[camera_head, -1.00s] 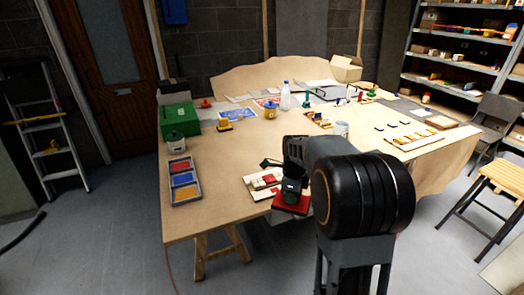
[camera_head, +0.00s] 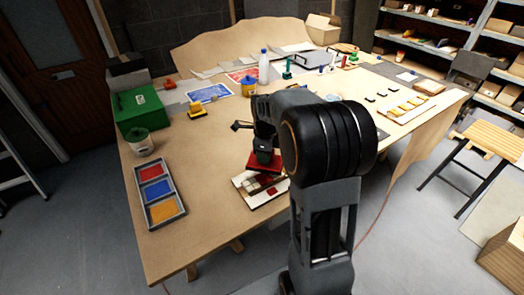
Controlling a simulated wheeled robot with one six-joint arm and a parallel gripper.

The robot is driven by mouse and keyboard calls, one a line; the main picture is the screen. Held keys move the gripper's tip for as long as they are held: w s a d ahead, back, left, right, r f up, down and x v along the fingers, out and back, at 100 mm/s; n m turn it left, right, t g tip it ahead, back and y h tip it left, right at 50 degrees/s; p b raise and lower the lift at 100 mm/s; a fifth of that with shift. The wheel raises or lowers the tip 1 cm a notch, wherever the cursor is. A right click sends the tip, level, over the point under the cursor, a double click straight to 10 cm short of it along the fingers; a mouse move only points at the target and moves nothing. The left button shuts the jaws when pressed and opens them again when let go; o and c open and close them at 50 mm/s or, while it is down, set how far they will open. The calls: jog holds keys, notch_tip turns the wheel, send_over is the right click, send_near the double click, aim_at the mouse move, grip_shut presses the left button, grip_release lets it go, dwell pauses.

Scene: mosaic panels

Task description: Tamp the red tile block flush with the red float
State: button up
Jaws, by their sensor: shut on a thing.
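My gripper (camera_head: 265,149) is shut on the red float (camera_head: 257,164), a flat red plate held face down below it. The float is over the far part of a small mosaic panel (camera_head: 247,205) near the table's front edge. The panel has white, dark and red tiles; a small red tile block (camera_head: 272,191) shows just in front of the float. I cannot tell whether the float touches the panel, nor whether the red block stands proud. The float and gripper hide the panel's far part.
A grey tray (camera_head: 181,211) with red, blue and yellow compartments lies left on the table (camera_head: 210,240). A green box (camera_head: 141,111) and a tin (camera_head: 141,143) stand behind it. Bare wood surrounds the mosaic panel's left.

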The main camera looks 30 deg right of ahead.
aim_at(264, 178)
jog(key=shift+a+f+b, duration=0.2)
jog(key=shift+f+b, duration=0.55)
jog(key=shift+f, duration=0.3)
jog(key=shift+f+b, duration=1.35)
jog(key=shift+f, duration=0.4)
jog(key=shift+f+b, duration=0.35)
jog(key=shift+f, duration=0.15)
jog(key=shift+s+f, duration=0.2)
jog(key=shift+f, duration=0.25)
dwell(0.4)
jog(key=shift+r, duration=0.15)
notch_tip(264, 178, up, 7)
jog(key=p, duration=0.5)
jog(key=shift+w+r+p, duration=0.1)
jog(key=shift+w+p, duration=0.05)
jog(key=shift+p, duration=0.15)
dwell(0.4)
